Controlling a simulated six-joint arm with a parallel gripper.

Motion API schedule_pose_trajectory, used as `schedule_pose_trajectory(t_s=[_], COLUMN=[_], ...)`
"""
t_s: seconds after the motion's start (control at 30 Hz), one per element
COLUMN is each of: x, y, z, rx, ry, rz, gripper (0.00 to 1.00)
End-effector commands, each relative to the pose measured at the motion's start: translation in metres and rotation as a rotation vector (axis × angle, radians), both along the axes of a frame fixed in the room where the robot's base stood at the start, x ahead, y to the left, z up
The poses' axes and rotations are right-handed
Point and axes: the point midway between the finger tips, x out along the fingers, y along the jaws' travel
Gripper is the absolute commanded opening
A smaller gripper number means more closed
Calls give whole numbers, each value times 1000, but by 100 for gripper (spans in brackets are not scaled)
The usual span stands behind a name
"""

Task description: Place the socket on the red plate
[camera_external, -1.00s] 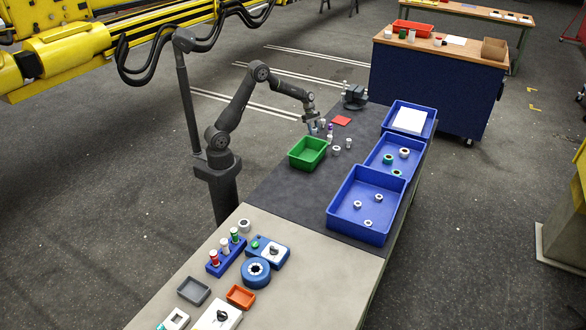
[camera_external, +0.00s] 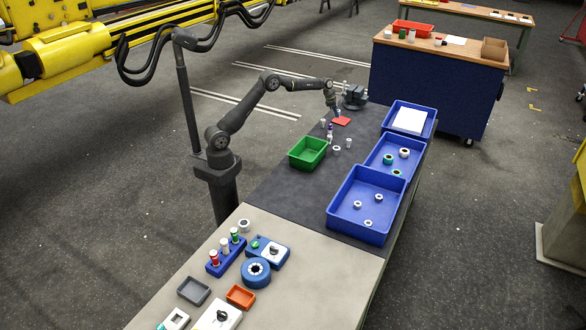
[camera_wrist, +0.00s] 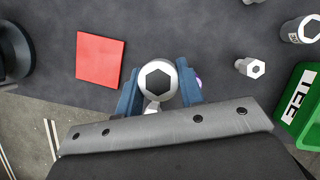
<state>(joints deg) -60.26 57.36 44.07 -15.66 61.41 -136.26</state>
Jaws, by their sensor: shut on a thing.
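The red plate (camera_wrist: 99,59) lies flat on the dark table top, left of my gripper in the wrist view. It also shows in the external view (camera_external: 343,121), near the far end of the table. My gripper (camera_wrist: 158,90) is shut on a socket (camera_wrist: 159,79), a pale metal piece with a hexagonal opening facing the wrist camera. In the external view my gripper (camera_external: 332,111) is beside the red plate, above the table. The socket there is too small to make out, and its exact height over the table cannot be told.
A green bin (camera_external: 308,152) stands on the table nearer the base, with several small sockets to its right. A dark vise (camera_external: 354,97) stands just beyond the red plate. Blue bins (camera_external: 366,205) line the table's right side.

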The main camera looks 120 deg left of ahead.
Motion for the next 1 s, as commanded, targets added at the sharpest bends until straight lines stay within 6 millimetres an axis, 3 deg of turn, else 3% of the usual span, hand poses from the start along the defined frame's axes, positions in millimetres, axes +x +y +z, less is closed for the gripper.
schedule_pose_trajectory(t_s=[0.27, 0.7, 1.0], x=[9, -34, -49], y=[23, 94, 119], z=[2, -48, -65], rx=[0, -1, 0], ry=[0, 0, 0], rz=[135, 144, 142], gripper=[8, 8, 8])
